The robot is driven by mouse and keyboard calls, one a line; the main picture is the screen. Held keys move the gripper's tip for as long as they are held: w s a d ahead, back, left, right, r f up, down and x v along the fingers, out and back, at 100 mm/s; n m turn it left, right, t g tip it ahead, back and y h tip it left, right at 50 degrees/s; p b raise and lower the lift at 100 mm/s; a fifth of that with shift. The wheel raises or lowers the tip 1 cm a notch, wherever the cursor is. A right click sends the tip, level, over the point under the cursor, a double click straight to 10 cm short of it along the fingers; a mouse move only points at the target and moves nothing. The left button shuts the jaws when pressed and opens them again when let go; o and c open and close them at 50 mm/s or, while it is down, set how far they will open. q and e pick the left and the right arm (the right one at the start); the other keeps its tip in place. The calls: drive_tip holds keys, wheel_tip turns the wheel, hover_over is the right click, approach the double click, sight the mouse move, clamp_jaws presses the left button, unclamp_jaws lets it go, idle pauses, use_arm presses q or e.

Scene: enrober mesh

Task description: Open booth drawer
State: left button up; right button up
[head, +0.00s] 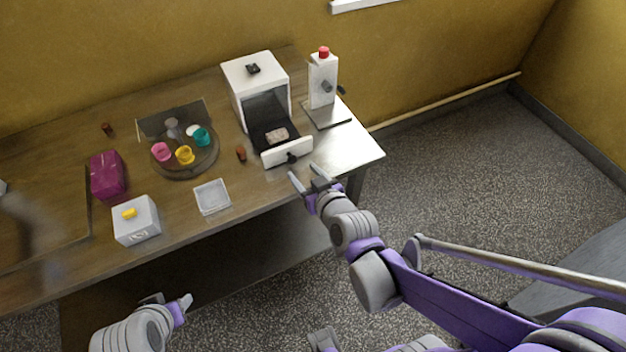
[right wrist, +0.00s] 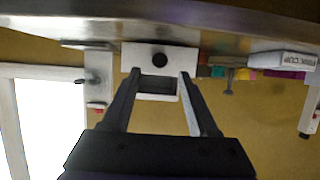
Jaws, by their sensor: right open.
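The white booth (head: 262,77) stands at the back right of the table, with a black knob on top. Its drawer (head: 298,151) sticks out toward the table's front edge, with a pale speckled piece (head: 276,135) inside. The drawer's dark round knob (head: 292,158) is on its white front; it also shows in the right wrist view (right wrist: 160,60). My right gripper (head: 304,173) is open and empty just in front of the drawer, its fingers apart on either side of the knob's line. My left gripper (head: 170,302) is low at the bottom left, away from the table; its opening is unclear.
A white stand with a red cap (head: 322,80) is right of the booth. Left are a round tray (head: 183,172) with coloured cups, a clear square dish (head: 212,197), a magenta box (head: 108,175) and a white box (head: 136,220). Floor at right is free.

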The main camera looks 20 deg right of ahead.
drive_tip(key=shift+p+v, duration=0.75)
drive_tip(key=shift+v, duration=1.95)
drive_tip(key=s+f+g, duration=0.3)
drive_tip(key=s+g, duration=0.5)
drive_tip(key=s, duration=0.2)
drive_tip(key=shift+s+a, duration=0.2)
drive_tip(key=shift+a, duration=0.05)
drive_tip(key=shift+c, duration=0.3)
